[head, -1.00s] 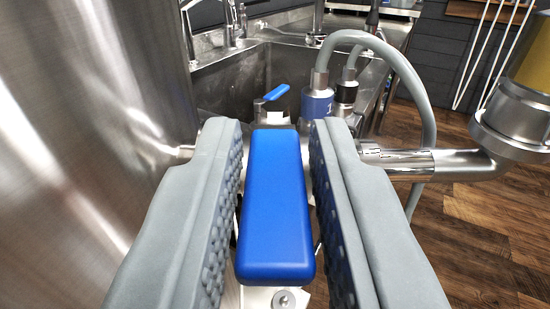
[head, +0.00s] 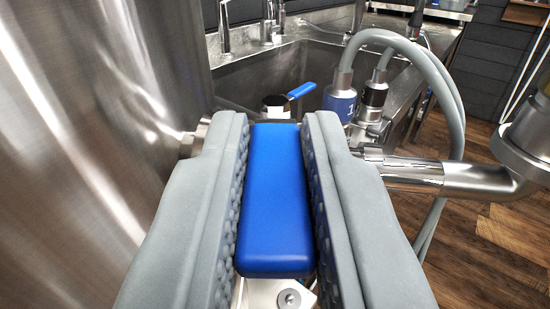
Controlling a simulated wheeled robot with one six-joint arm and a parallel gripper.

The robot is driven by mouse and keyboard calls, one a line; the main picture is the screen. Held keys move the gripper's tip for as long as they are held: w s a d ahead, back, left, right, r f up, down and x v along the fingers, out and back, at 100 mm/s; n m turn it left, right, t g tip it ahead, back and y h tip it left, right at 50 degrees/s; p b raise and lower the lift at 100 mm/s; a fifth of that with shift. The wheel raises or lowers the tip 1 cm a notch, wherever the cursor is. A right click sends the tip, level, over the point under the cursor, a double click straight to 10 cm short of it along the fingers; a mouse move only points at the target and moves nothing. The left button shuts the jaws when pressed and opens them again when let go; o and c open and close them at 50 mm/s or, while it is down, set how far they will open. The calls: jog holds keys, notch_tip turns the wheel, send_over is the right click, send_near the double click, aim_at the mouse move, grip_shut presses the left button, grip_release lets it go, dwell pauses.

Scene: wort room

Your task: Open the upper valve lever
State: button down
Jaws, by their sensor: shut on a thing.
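A blue valve lever (head: 274,205) lies lengthwise between the grey padded fingers of my gripper (head: 277,200) in the head view. My gripper is shut on the lever, with a finger pad against each long side. Below the lever's near end, a pale metal part with a bolt (head: 289,299) shows; the rest of the valve is hidden under the lever and fingers. A second, smaller blue lever (head: 301,90) sits on another valve beyond my gripper, in front of the sink.
A large steel tank (head: 100,120) fills the left side. A horizontal steel pipe (head: 440,178) runs to the right. Grey hoses (head: 440,75) with blue and black fittings (head: 340,98) stand behind it. A steel sink (head: 290,65) is at the back. Wooden floor (head: 490,250) is clear at the right.

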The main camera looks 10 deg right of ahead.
jog(key=shift+w+d+n+g+y, duration=0.15)
jog(key=shift+d+n+g+y, duration=0.2)
jog(key=shift+d+n+y, duration=1)
jog(key=shift+w+d+n+g+y, duration=0.1)
jog(key=shift+d+n+g+y, duration=0.25)
jog(key=shift+n+y, duration=1.9)
jog(key=shift+w+d+n+g+y, duration=0.25)
jog(key=shift+d+n+y, duration=0.55)
jog(key=shift+y, duration=2.1)
jog(key=shift+d, duration=0.1)
jog(key=shift+r, duration=0.1)
jog(key=c, duration=1.4)
grip_release()
jog(key=shift+o, duration=0.2)
jog(key=shift+s, duration=0.1)
jog(key=v, duration=1.7)
jog(key=shift+d, duration=0.25)
